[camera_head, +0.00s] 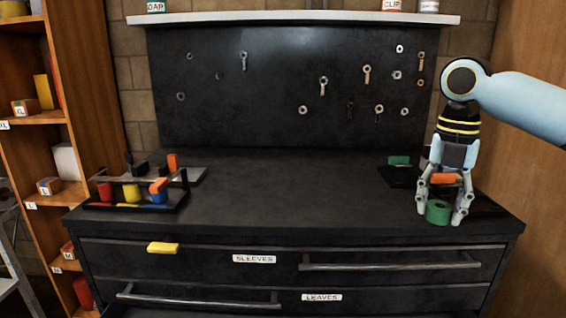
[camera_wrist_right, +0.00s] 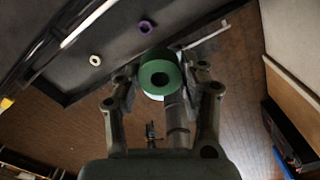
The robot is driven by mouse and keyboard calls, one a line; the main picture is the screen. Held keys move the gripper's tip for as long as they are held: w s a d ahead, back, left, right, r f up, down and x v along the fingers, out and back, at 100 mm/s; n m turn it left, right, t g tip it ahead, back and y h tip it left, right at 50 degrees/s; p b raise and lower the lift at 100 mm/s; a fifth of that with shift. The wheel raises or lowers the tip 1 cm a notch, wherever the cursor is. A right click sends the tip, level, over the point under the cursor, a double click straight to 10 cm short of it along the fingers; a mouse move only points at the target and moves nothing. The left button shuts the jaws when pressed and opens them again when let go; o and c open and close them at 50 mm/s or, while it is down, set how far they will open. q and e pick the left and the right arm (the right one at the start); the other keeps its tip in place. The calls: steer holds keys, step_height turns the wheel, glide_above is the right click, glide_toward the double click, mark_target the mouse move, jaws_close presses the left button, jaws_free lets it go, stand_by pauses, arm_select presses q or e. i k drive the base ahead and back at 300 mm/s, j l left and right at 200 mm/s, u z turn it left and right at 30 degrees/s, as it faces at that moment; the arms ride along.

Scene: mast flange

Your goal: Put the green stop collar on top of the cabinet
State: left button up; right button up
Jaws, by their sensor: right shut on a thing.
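The green stop collar (camera_head: 438,212) is a short ring with a round hole. My right gripper (camera_head: 443,217) is shut on it, with a finger at each side, at the right front of the black cabinet top (camera_head: 290,190). The collar also shows in the right wrist view (camera_wrist_right: 158,78) between the fingertips (camera_wrist_right: 163,74), its hole facing the camera. I cannot tell whether the collar touches the cabinet top or hangs just above it. My left gripper is not in view.
An orange block (camera_head: 443,178) shows between my gripper's links. A dark tray with a green block (camera_head: 398,160) lies near it. A tray with coloured blocks (camera_head: 132,193) stands at left. The middle of the top is clear. A yellow piece (camera_head: 163,248) is at the drawer front.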

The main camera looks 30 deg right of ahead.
mark_target(300, 179)
steer(key=i, duration=1.15)
